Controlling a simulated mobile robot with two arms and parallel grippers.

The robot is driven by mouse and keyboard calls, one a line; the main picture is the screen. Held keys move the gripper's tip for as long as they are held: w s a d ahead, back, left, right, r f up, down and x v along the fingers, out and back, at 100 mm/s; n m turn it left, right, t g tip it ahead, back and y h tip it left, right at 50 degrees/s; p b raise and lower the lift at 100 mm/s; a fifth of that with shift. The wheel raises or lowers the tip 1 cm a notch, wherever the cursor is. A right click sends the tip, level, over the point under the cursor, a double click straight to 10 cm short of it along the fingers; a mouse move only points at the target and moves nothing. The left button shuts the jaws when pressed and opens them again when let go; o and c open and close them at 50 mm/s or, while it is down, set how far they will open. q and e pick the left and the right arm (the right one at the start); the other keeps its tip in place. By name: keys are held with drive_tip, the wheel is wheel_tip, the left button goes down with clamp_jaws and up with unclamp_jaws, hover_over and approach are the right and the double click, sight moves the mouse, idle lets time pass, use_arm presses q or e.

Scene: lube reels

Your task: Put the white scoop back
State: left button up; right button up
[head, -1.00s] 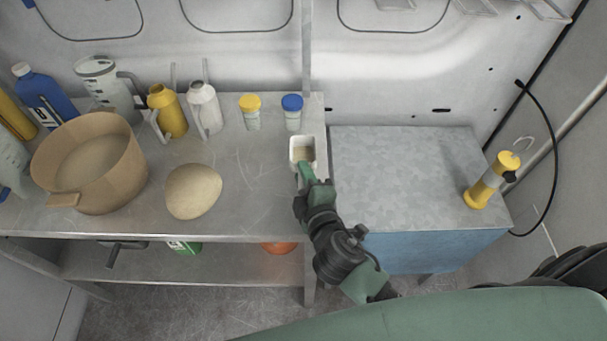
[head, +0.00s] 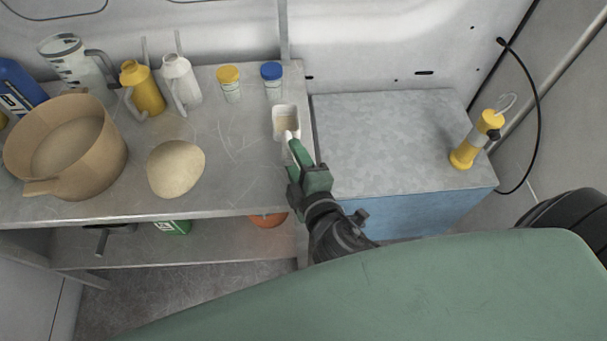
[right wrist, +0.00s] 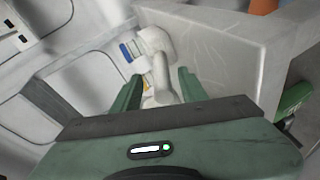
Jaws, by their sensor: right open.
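The white scoop (head: 286,112) rests near the right end of the metal bench (head: 235,185). Its cup is square, with something beige inside, and its handle points toward my right gripper. My right gripper (head: 297,148) is at the handle end in the head view. In the right wrist view my right gripper (right wrist: 159,76) is open, with one green finger on each side of the scoop's handle (right wrist: 160,92). The scoop's cup (right wrist: 154,42) lies beyond the fingertips. I cannot tell whether a finger touches the handle. My left gripper is not in view.
A blue-capped jar (head: 272,86) and a yellow-capped jar (head: 229,85) stand behind the scoop. A tan tub (head: 105,150) and a beige lump (head: 175,168) are to the left. A blue cabinet (head: 395,130) stands right, with a yellow pump (head: 465,153).

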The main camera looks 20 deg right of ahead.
drive_tip(key=b+v, duration=0.1)
drive_tip(key=v, duration=0.4)
drive_tip(key=shift+s+f, duration=0.1)
drive_tip(key=shift+v, duration=0.75)
idle(4.7)
